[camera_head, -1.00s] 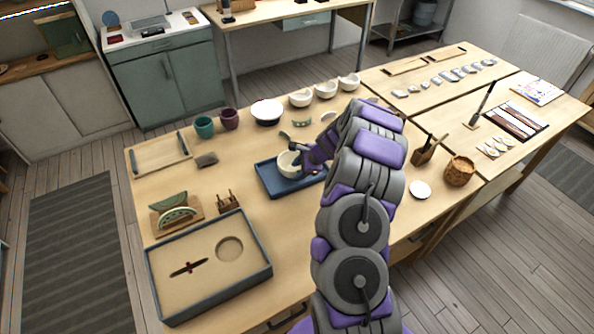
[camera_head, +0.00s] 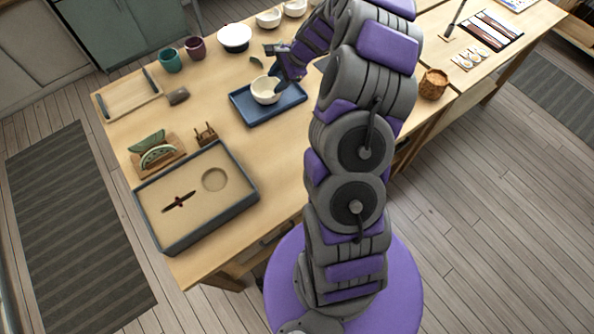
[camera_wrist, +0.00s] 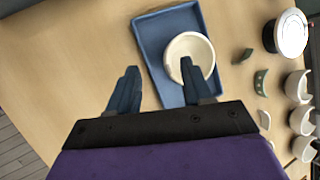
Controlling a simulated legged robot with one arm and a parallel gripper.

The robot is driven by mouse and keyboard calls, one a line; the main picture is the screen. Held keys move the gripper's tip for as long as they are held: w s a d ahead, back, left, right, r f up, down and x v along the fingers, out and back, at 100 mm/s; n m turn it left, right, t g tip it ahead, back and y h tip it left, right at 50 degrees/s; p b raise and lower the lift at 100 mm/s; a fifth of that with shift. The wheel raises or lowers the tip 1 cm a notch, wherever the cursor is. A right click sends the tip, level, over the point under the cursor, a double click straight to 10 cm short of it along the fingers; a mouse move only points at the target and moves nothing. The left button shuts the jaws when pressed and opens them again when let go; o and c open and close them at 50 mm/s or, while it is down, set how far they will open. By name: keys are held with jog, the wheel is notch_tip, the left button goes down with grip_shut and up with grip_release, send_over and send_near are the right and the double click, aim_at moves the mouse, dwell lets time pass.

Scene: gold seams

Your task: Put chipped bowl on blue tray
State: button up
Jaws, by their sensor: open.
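In the wrist view the bowl (camera_wrist: 178,50) rests inside the rim of the tray (camera_wrist: 150,40). My gripper (camera_head: 275,67) is open, at the bowl's far right side in the head view. In the wrist view the gripper (camera_wrist: 158,69) has nothing between its fingers. One finger overlaps the bowl's near edge in the picture; I cannot tell whether they touch.
Several white bowls (camera_head: 269,19) stand at the table's back. A white-topped dark-rimmed bowl (camera_head: 235,37), a teal cup (camera_head: 170,60) and a purple cup (camera_head: 196,48) are behind the tray. A sand-coloured box (camera_head: 200,222) is front left.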

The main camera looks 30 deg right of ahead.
jog(key=s+a+r+n+g, duration=0.2)
jog(key=s+a+r+n, duration=0.4)
jog(key=a, duration=0.4)
jog(key=s+a+r+n+g, duration=0.2)
jog(key=s+a+r+n, duration=0.3)
jog(key=s+a+r, duration=0.3)
jog(key=s+a+r+n+g+h, duration=0.1)
jog(key=s+n, duration=0.3)
jog(key=s, duration=0.9)
jog(key=s+a+r+n+g+h, duration=0.1)
jog(key=s+n+h, duration=0.2)
jog(key=s, duration=1)
jog(key=shift+s+a+r+n+h, duration=0.3)
jog(key=shift+n+h, duration=0.1)
jog(key=shift+n, duration=0.5)
